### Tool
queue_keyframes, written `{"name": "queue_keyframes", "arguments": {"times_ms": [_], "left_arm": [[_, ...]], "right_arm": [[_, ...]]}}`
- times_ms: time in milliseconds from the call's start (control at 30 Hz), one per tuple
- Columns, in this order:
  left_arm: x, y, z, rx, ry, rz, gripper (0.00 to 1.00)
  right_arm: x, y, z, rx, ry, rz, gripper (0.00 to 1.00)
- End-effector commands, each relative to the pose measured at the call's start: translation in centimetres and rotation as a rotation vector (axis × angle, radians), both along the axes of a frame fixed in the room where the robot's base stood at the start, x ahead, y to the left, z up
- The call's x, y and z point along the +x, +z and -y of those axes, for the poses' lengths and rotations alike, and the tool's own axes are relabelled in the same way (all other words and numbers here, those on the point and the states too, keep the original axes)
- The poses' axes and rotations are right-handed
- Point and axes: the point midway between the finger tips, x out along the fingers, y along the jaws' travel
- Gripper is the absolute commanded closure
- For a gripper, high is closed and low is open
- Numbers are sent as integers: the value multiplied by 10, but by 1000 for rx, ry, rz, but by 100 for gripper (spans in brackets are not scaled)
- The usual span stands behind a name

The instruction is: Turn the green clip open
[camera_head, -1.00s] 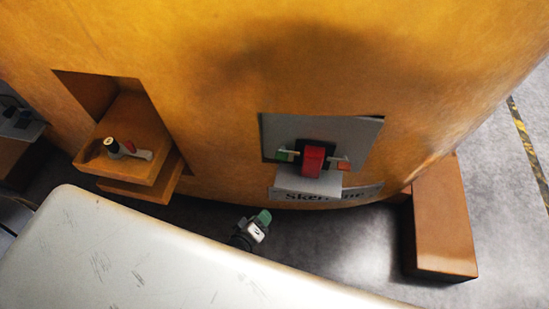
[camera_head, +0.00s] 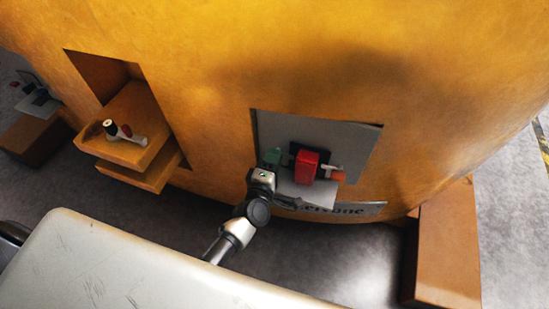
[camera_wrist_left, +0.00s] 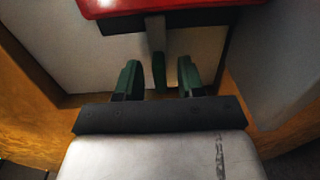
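The green clip (camera_wrist_left: 159,72) shows edge-on in the left wrist view, at the end of a thin grey bar below the red block (camera_wrist_left: 150,8). My left gripper (camera_wrist_left: 159,78) has two green fingers, one on each side of the clip. They are open, with a gap visible on both sides of it. In the head view my left gripper (camera_head: 271,160) is at the left side of the red block (camera_head: 307,166), in front of the grey recess. There its green fingertips cover most of the clip, so the two are hard to tell apart. My right gripper is not in view.
An orange clip (camera_head: 337,175) sits right of the red block. A wooden shelf (camera_head: 125,150) at left holds a white and dark tool (camera_head: 125,133). A brown block (camera_head: 447,245) stands on the floor at right. A pale scratched surface (camera_head: 110,265) fills the lower left.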

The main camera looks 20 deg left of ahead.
Motion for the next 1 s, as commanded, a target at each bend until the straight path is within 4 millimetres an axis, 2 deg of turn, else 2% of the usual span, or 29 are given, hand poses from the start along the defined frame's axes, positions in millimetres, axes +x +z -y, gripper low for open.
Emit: {"name": "queue_keyframes", "arguments": {"times_ms": [167, 400, 667, 1000], "left_arm": [[10, 0, 0, 0, 0, -1, 62], [10, 0, 0, 1, 0, -1, 62], [9, 0, 0, 1, 0, -1, 100], [9, 1, 0, 44, 0, -1, 100]], "right_arm": [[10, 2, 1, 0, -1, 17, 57], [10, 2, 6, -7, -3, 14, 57], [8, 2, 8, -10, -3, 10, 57], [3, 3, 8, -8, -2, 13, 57]]}}
